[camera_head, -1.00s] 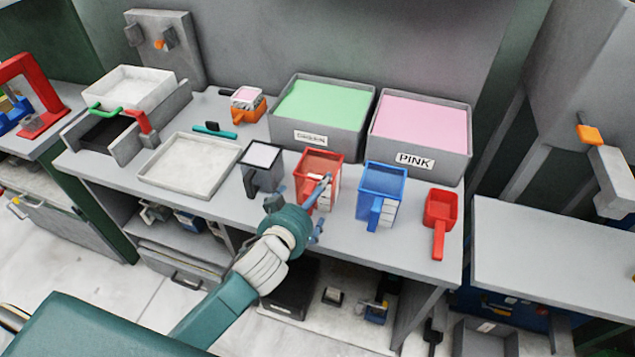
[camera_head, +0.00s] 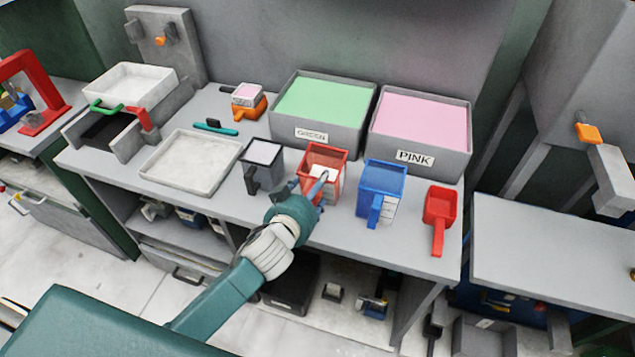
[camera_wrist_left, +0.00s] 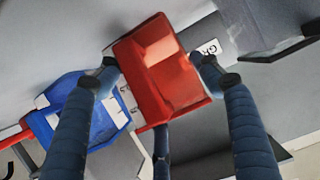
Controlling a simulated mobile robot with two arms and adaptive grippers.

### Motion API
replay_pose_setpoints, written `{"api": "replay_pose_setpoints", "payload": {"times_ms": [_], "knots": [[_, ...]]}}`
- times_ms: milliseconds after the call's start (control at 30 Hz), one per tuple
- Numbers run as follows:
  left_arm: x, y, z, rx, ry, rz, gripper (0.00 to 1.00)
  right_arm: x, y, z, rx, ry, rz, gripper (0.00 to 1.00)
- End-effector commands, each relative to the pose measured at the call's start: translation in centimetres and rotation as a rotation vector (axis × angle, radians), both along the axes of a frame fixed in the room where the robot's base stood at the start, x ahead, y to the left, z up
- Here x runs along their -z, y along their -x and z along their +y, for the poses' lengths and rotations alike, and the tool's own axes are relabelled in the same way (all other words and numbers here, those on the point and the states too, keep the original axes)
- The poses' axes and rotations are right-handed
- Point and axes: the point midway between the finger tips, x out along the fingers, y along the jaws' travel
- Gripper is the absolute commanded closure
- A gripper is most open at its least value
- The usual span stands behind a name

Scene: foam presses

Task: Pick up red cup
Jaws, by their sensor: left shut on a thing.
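The red cup (camera_head: 325,158) is an open square measuring cup with a white scale, between the black cup and the blue cup on the bench. My left gripper (camera_head: 312,192) is at its near side, shut on it. In the left wrist view the red cup (camera_wrist_left: 160,70) sits between the fingers of my left gripper (camera_wrist_left: 155,80), seen from the handle side. The gripper hides much of its lower front, so I cannot tell if its base touches the bench. My right gripper is not in view.
The blue cup (camera_head: 382,180) stands close on the right, the black cup (camera_head: 262,165) on the left. A red scoop (camera_head: 440,208) lies further right. Green (camera_head: 318,137) and pink (camera_head: 415,157) foam bins stand behind. A white tray (camera_head: 190,185) lies left.

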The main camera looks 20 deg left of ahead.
Motion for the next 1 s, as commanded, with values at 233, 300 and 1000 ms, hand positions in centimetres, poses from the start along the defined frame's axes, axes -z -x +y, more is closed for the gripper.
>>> {"api": "replay_pose_setpoints", "payload": {"times_ms": [233, 300, 1000], "knots": [[0.5, 0.3, 0.0, 0.000, -0.005, 0.017, 0.63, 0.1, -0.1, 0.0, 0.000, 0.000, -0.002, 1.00], [0.0, 0.3, 0.0, -0.001, -0.004, 0.016, 0.63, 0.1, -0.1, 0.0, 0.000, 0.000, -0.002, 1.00], [-16.9, 0.1, 0.0, -0.001, 0.000, 0.000, 0.64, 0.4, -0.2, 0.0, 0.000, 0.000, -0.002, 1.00]]}}
